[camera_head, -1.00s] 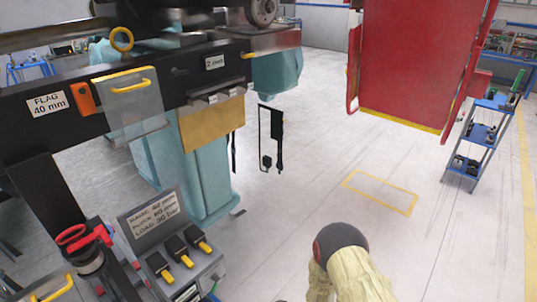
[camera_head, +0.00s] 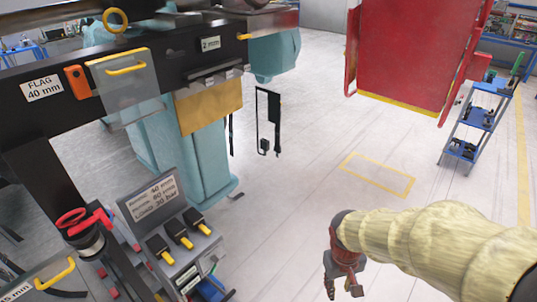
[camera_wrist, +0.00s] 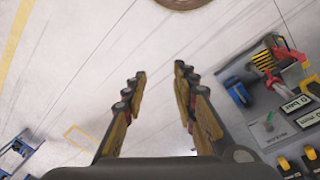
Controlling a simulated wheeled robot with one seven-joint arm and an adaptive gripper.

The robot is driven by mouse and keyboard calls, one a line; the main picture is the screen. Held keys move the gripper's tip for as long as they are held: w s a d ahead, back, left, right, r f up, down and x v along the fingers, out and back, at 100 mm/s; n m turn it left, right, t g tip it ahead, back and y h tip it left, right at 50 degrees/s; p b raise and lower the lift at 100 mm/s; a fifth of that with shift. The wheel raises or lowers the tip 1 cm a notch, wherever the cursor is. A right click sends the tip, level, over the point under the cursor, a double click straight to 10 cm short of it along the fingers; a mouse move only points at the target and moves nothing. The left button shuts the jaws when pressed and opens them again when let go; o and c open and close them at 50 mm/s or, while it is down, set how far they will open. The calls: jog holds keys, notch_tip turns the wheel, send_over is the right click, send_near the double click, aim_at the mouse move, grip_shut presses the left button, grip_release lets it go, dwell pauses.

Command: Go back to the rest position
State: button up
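My gripper (camera_head: 343,288) hangs fingers-down over the bare floor in the head view, at the end of my arm in its cream fabric sleeve. In the wrist view my gripper (camera_wrist: 159,74) shows two jointed fingers with yellowish pads spread apart. Only the pale floor (camera_wrist: 110,30) shows between them, so it is open and empty. It touches nothing that I can see.
At left stand a black beam with a "FLAG 40 mm" label (camera_head: 42,88), teal supports (camera_head: 200,155) and a lever console (camera_head: 160,205). A red panel (camera_head: 415,50) is at upper right, beside a blue shelf cart (camera_head: 476,120). The middle floor is clear.

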jog(key=s+r+m+t, duration=0.1)
jog(key=s+r, duration=0.3)
jog(key=r, duration=0.6)
jog(key=s+r+t+y, duration=0.1)
jog(key=s+r+t, duration=0.3)
jog(key=r, duration=0.7)
jog(key=shift+a+m, duration=0.15)
jog(key=shift+m, duration=0.25)
